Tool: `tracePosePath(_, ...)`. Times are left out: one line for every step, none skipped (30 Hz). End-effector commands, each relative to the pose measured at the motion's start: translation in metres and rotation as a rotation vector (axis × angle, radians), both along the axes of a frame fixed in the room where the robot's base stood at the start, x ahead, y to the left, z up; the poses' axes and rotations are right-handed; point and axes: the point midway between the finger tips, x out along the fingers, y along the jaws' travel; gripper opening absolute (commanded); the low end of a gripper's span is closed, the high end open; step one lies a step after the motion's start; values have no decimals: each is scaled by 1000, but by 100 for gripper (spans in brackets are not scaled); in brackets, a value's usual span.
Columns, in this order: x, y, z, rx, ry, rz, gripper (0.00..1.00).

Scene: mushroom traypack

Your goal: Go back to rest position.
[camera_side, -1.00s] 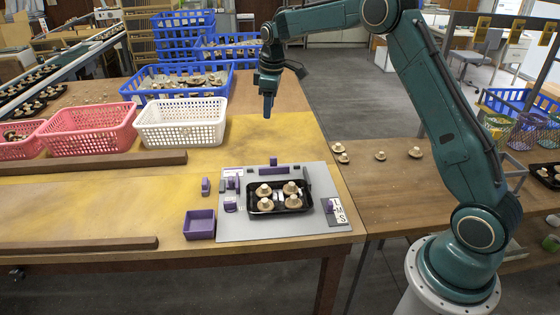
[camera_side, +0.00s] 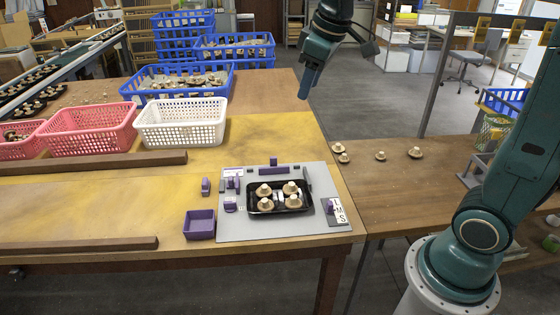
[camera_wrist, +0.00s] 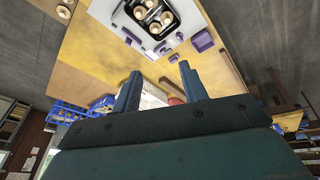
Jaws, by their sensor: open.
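My gripper (camera_side: 306,92) is raised in the air above the table's back right corner in the side view, well clear of everything. In the wrist view my gripper (camera_wrist: 158,88) shows two blue fingers spread apart with nothing held between them. A black tray (camera_side: 262,211) holding several mushrooms (camera_side: 265,191) sits on the grey board (camera_side: 270,231) in front. The black tray also shows at the top of the wrist view (camera_wrist: 134,30).
A white basket (camera_side: 182,137), a pink basket (camera_side: 90,143) and blue crates (camera_side: 165,92) stand at the left and back of the table. A purple box (camera_side: 199,229) is left of the board. Loose mushrooms (camera_side: 381,156) lie on the right table.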

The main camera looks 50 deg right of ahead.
Motion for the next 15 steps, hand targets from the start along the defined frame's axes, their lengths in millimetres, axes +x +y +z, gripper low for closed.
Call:
tracePosePath(-13, 4, 3, 5, -13, -12, 43)
tracePosePath(-20, 6, 4, 9, -19, -20, 43)
tracePosePath(-29, 8, 5, 13, -26, -30, 43)
tracePosePath(-36, 10, 6, 17, -31, -37, 43)
tracePosePath(-43, 12, 6, 21, -38, -47, 43)
tracePosePath(-52, 15, 6, 26, -45, -56, 43)
tracePosePath(-59, 17, 6, 31, -51, -65, 43)
tracePosePath(-65, 18, 6, 34, -57, -73, 43)
tracePosePath(-74, 20, 5, 40, -66, -83, 43)
tracePosePath(-81, 22, 4, 44, -71, -91, 43)
tracePosePath(-88, 23, 4, 48, -77, -99, 43)
tracePosePath(-97, 25, 3, 55, -86, -110, 43)
tracePosePath(-103, 27, 1, 59, -91, -116, 43)
tracePosePath(-110, 28, 0, 64, -97, -125, 43)
tracePosePath(-118, 30, -2, 70, -104, -135, 43)
